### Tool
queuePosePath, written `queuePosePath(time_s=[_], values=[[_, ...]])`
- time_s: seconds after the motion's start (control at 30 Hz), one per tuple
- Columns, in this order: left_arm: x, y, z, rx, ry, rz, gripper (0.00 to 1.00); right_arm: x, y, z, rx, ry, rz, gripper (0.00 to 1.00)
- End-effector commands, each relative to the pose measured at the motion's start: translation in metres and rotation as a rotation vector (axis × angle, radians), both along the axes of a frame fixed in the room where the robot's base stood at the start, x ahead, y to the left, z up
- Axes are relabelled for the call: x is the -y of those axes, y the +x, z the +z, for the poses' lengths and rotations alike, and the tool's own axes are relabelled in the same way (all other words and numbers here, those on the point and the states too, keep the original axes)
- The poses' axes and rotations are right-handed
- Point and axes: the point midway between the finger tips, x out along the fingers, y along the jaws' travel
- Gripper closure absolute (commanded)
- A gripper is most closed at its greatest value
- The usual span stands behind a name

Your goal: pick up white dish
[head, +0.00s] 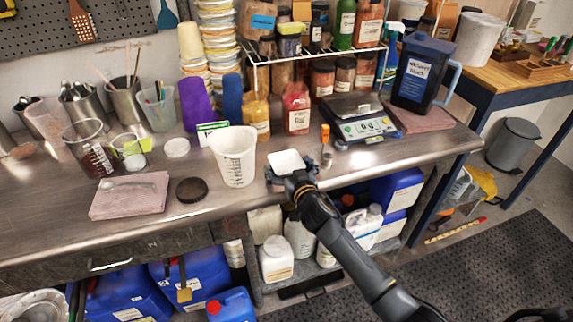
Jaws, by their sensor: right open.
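The white dish (287,162) is a small, square, shallow dish on the metal counter, near its front edge and just right of the white measuring jug. My right gripper (296,176) is at the dish, reaching in from the lower right. Its jaws are open, and part of them shows at the dish's near side and on both sides. The wrist hides the dish's near edge, so I cannot tell whether the fingers touch it. My left gripper is not in view.
A white measuring jug (235,156) stands close left of the dish. An orange-capped tube (325,143) stands close right. A digital scale (359,122) and bottles (297,108) stand behind. A black lid (191,189) and pink slab (128,195) lie left. The counter's front edge is near.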

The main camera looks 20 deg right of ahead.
Motion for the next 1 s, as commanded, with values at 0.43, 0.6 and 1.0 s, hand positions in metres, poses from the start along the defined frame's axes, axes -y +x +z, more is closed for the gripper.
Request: queuePosePath(time_s=[0.43, 0.6, 1.0], values=[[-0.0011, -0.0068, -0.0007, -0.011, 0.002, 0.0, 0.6, -0.0006, 0.0098, -0.0021, 0.0, 0.0, 0.001, 0.12], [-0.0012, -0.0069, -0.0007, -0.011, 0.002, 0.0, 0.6, -0.0005, 0.0097, -0.0021, -0.001, -0.001, 0.001, 0.28], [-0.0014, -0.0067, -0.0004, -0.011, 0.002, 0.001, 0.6, -0.0004, 0.0098, 0.0035, 0.001, -0.001, 0.001, 0.28]])
